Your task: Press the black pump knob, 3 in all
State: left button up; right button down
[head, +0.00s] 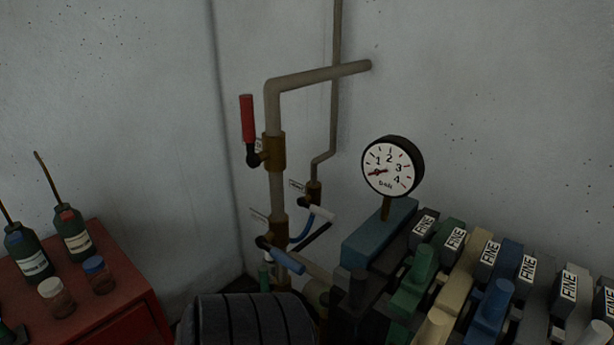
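No part that I can surely single out as the black pump knob shows. A dark grey-black upright post (358,288) stands at the left end of a row of coloured levers, in front of a blue block (380,232); I cannot tell whether it is the knob. A round gauge (392,167) marked 1 to 4 bar stands on the blue block, its red needle near the low end of the scale. Neither of my grippers is in view.
Green (420,268), cream (459,285) and blue (492,305) levers with FINE labels crowd the lower right. Pipework with a red-handled valve (248,120) rises mid-left. A dark ribbed cylinder (255,322) lies below. Bottles stand on a red cabinet (125,305) at left.

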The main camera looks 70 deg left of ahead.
aim_at(324, 297)
jog(key=j+u, duration=0.15)
jog(key=u, duration=0.25)
jog(key=k+j+u, duration=0.1)
jog(key=u, duration=0.3)
jog(key=j+u, duration=0.35)
jog(key=u, duration=0.4)
jog(key=i+j, duration=0.1)
jog(key=j, duration=0.3)
